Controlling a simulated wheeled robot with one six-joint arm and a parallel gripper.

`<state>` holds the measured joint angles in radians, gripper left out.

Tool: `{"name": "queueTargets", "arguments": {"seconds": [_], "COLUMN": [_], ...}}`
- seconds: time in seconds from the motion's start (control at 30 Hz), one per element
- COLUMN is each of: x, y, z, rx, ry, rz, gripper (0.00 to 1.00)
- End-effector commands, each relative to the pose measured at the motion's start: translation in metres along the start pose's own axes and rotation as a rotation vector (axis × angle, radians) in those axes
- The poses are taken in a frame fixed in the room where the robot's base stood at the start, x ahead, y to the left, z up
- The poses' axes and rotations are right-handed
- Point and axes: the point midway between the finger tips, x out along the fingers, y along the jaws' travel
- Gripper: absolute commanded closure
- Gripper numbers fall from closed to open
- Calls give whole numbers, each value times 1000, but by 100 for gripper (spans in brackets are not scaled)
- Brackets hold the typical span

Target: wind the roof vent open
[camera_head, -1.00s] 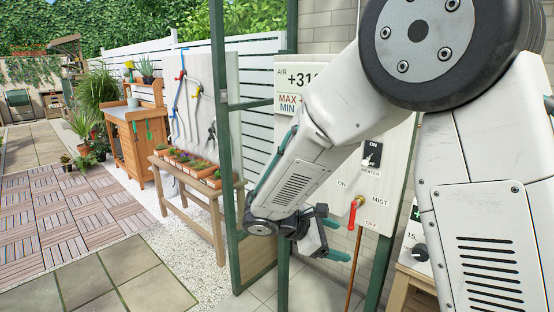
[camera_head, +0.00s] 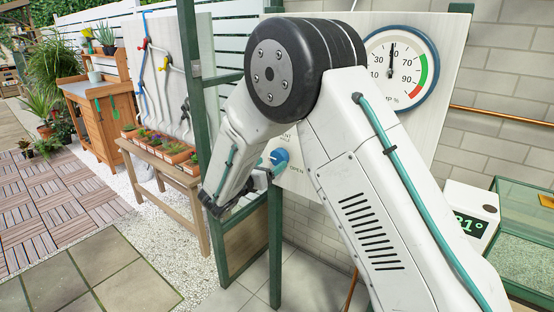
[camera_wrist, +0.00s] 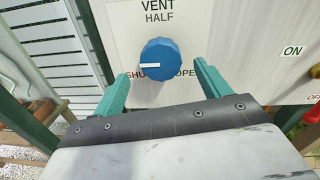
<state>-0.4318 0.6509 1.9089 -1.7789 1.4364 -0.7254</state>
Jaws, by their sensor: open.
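The blue vent knob (camera_wrist: 162,60) is on a pale panel, under the words VENT and HALF, with SHUT lower left and OPEN lower right. Its white pointer line points left, towards the SHUT side. In the head view the knob (camera_head: 279,157) shows just beyond my gripper (camera_head: 266,172), with OPEN printed beside it. My gripper (camera_wrist: 160,88) is open, with one teal finger to the lower left of the knob and one to the lower right. Nothing is held. I cannot tell how much depth separates the fingertips from the panel.
A round percent dial (camera_head: 399,66) is high on the panel. A red lever (camera_wrist: 312,113) and an ON label (camera_wrist: 292,51) are right of the knob. A green frame post (camera_head: 200,130) stands left of my arm. A plant bench (camera_head: 160,160) and glass tank (camera_head: 525,230) flank the area.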

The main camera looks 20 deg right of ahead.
Motion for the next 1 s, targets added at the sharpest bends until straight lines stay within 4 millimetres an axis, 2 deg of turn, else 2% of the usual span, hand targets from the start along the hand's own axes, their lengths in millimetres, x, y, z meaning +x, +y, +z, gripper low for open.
{"name": "queueTargets", "arguments": {"seconds": [0.1, 0.3, 0.63, 0.8, 1.0], "x": [21, 42, 48, 48, 48], "y": [-1, -1, -2, -3, -3], "z": [0, 0, 0, 0, 0], "rx": [0, 1, 1, 1, 6], "ry": [0, 1, 1, 1, 1], "rz": [-4, -3, -4, -5, -5], "gripper": [24, 24, 24, 69, 69]}}
